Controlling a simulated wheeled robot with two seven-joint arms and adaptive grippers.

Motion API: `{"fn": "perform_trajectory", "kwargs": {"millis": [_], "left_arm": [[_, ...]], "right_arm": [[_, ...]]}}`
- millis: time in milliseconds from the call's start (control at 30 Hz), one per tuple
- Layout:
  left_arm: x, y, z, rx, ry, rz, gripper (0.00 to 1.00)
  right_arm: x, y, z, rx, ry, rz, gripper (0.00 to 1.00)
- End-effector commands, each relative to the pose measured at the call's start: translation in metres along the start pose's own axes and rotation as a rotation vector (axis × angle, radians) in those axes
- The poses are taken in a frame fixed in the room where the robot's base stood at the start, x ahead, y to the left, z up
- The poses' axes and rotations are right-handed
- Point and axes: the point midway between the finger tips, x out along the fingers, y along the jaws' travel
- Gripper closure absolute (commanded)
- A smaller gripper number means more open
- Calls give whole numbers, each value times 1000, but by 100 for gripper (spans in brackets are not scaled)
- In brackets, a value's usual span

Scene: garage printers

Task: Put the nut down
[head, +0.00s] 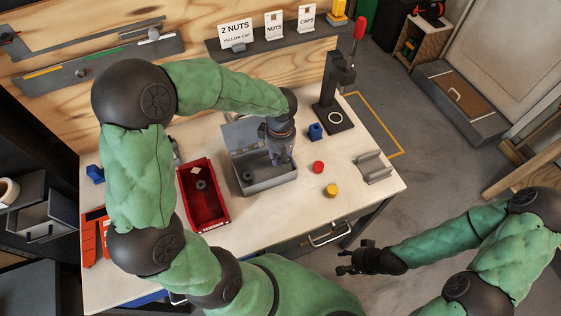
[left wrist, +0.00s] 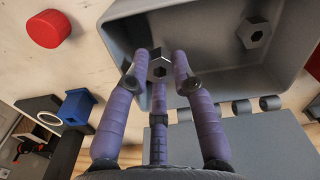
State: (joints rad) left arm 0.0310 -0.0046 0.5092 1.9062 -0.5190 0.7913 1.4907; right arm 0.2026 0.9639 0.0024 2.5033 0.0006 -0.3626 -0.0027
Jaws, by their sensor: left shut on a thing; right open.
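My left gripper (head: 283,158) is over the open grey box (head: 272,185) on the workbench. In the left wrist view its purple fingers (left wrist: 158,72) are shut on a hex nut (left wrist: 160,66), held at or above the box's rim; the exact height is unclear. Another nut (left wrist: 253,32) lies inside the box (left wrist: 205,55), and it also shows in the head view (head: 248,176). The held nut is hidden in the head view. A further nut (head: 201,184) lies in the red bin (head: 216,225). My right gripper (head: 350,263) is open and empty, off the bench's front edge.
The box's lid (head: 240,132) stands open at the back. Right of the box are a red cap (head: 318,167), a yellow cap (head: 331,190), a blue block (head: 316,131), a grey holder (head: 374,167) and a red-handled press (head: 334,105). A sign (head: 235,33) reads "2 NUTS, YELLOW CAP".

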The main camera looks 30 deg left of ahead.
Motion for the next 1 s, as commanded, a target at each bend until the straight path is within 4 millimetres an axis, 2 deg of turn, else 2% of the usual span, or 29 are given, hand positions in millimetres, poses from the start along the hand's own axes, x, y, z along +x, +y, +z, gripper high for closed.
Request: {"fn": "perform_trajectory", "kwargs": {"millis": [300,700,733,1000], "left_arm": [[36,3,-2,0,-1,-1,100],[40,4,-2,0,0,0,100],[39,4,-2,0,0,0,66],[38,4,-2,0,0,0,65]], "right_arm": [[14,5,-1,0,0,0,51],[17,6,-1,0,0,0,51],[16,6,-1,0,0,0,51],[16,6,-1,0,0,0,51]]}}
